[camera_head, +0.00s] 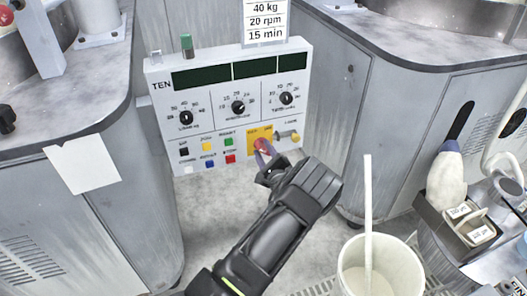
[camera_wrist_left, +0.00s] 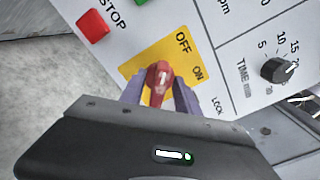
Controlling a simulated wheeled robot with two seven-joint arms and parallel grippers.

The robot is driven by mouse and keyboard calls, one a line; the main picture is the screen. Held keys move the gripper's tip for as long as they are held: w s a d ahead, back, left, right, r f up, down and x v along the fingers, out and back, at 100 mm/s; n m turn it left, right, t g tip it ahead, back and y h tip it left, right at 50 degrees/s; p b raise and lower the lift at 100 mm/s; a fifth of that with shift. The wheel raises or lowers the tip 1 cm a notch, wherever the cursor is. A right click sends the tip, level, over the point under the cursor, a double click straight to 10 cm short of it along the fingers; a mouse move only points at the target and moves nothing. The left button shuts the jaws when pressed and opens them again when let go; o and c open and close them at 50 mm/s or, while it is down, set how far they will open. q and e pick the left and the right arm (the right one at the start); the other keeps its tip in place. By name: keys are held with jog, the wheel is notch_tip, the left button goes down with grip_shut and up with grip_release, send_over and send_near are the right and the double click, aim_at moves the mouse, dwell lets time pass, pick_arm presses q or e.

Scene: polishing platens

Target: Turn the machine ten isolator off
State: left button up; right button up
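The machine TEN control box (camera_head: 158,108) stands in the middle of the head view. Its isolator is a red knob (camera_wrist_left: 158,80) on a yellow plate (camera_head: 252,134) marked OFF and ON, at the box's lower right. In the left wrist view the knob's raised end points up the picture, nearer the OFF side than ON; its exact angle is hard to tell. My left gripper (camera_head: 265,155) reaches the knob from below. Its two purple-grey fingers (camera_wrist_left: 160,95) stand on either side of the knob, with slivers of yellow plate between. Firm contact is not visible. My right gripper is out of view.
Coloured push buttons, including red STOP (camera_wrist_left: 93,26), sit left of the isolator. A LOCK part (camera_head: 288,136) is at its right, with dials (camera_head: 238,107) above. A white bucket (camera_head: 352,284) with a stick and a caddy (camera_head: 440,222) stand at right.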

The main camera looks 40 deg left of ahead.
pick_arm(q)
jog(key=v, duration=0.7)
jog(key=shift+s+d+p, duration=0.2)
jog(key=shift+d+p, duration=0.1)
jog(key=shift+d, duration=0.1)
